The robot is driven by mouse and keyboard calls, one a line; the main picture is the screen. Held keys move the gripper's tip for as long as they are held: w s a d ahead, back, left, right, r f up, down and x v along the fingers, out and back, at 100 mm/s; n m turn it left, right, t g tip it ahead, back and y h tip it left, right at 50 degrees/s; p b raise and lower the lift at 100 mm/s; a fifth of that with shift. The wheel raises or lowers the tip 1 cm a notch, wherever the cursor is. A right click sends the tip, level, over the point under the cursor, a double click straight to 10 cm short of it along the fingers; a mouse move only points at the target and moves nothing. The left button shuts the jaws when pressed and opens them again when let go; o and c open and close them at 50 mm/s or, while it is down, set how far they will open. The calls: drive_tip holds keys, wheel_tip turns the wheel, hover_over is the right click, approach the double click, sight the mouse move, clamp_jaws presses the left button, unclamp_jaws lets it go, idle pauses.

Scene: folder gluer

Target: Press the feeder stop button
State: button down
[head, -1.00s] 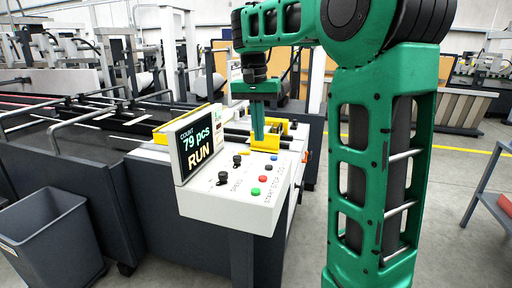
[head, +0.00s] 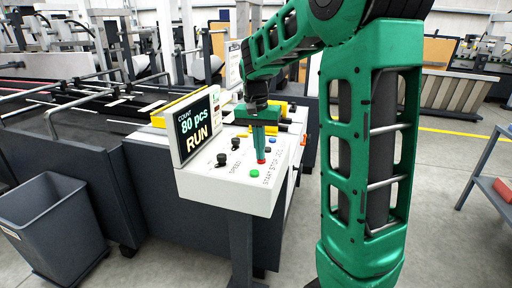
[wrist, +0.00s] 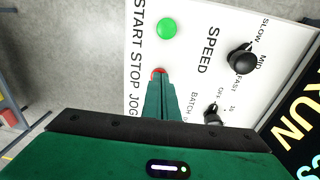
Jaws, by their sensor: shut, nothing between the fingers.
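The red stop button (head: 261,163) is on the white control panel (head: 205,186), between the green start button (head: 255,173) and the jog position. My gripper (head: 260,158) is shut and empty, pointing down with its fingertips at the red button. In the wrist view the fingertips (wrist: 157,82) cover most of the red button (wrist: 158,72), and only its edge shows beside the STOP label. I cannot tell whether they touch or press it. The green button (wrist: 167,29) is clear of the fingers. The display (head: 195,125) reads 80 pcs and RUN.
Black knobs, including the speed knob (wrist: 243,63), stand on the panel beside the buttons. The display rises at the panel's left edge. A grey bin (head: 52,225) stands on the floor at left. A yellow part (head: 185,103) of the machine lies behind the panel.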

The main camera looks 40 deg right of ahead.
sight(256, 163)
drive_tip(key=shift+s+f, duration=0.2)
drive_tip(key=shift+f, duration=0.85)
drive_tip(key=shift+r, duration=0.1)
drive_tip(key=shift+w+r, duration=0.1)
drive_tip(key=shift+r, duration=0.15)
wheel_tip(256, 163, up, 14)
drive_tip(key=a, duration=0.1)
drive_tip(key=shift+w, duration=0.25)
drive_tip(key=shift+a, duration=0.1)
drive_tip(key=s+f+n, duration=0.1)
drive_tip(key=s+f, duration=0.4)
drive_tip(key=s, duration=0.4)
drive_tip(key=s+a+f+n, duration=0.1)
drive_tip(key=s+f, duration=0.5)
drive_tip(key=s, duration=0.4)
drive_tip(key=s+f+n+y, duration=0.1)
drive_tip(key=s+f+n, duration=0.1)
drive_tip(key=s+f, duration=0.4)
drive_tip(key=s, duration=0.4)
drive_tip(key=shift+a, duration=0.4)
